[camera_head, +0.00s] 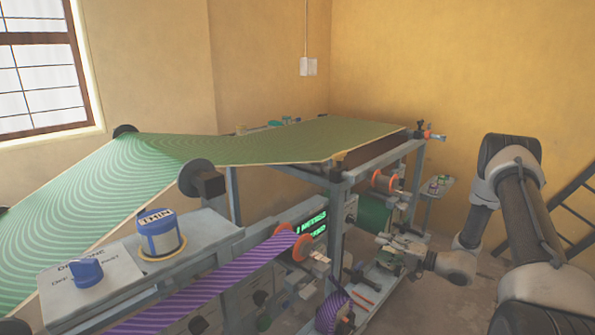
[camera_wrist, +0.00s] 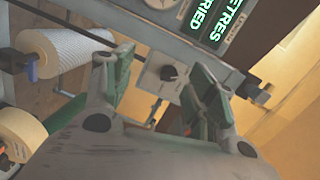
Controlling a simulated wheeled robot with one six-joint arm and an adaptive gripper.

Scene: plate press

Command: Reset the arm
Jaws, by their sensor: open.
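My arm comes in from the right in the head view, bent down toward the press frame. My gripper (camera_head: 402,252) is in front of the press's right side, below the flat belt. In the wrist view my gripper (camera_wrist: 162,92) has its two green-padded fingers spread apart with nothing between them. A small box with a dark knob (camera_wrist: 170,73) shows beyond the gap between the fingers. From these views I cannot tell how far the fingers are from it.
A green patterned belt (camera_head: 290,148) spans the press. A panel holds a blue knob (camera_head: 86,272) and a blue-and-white can (camera_head: 160,233). Purple striped ribbon (camera_head: 210,285) runs below. White (camera_wrist: 65,48) and cream (camera_wrist: 20,132) rolls lie left of the fingers. A ladder (camera_head: 575,205) leans at right.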

